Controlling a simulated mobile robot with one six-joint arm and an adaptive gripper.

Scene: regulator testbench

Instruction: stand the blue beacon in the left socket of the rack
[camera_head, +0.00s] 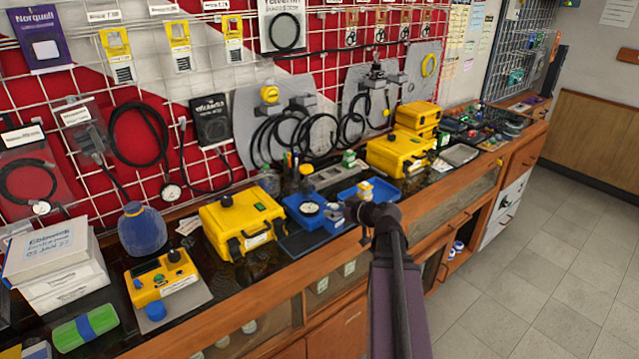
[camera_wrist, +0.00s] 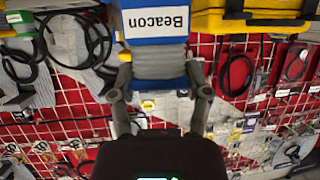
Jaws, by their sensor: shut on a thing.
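In the wrist view my gripper (camera_wrist: 160,88) is shut on the blue beacon (camera_wrist: 158,64), with one finger on each side of its grey ribbed middle. The beacon has blue parts above and below that middle and a white label reading "Beacon", upside down in this view. In the head view my gripper (camera_head: 364,212) is over the front edge of the bench, near a blue tray. My wrist largely hides the beacon there. I cannot make out the rack or its left socket with certainty in either view.
A yellow case (camera_head: 243,225) stands left of my gripper, and another yellow case (camera_head: 400,152) behind it to the right. Blue trays (camera_head: 325,222) with a gauge lie close by. A gridded wall with hanging cables rises behind. The floor (camera_head: 520,260) at right is clear.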

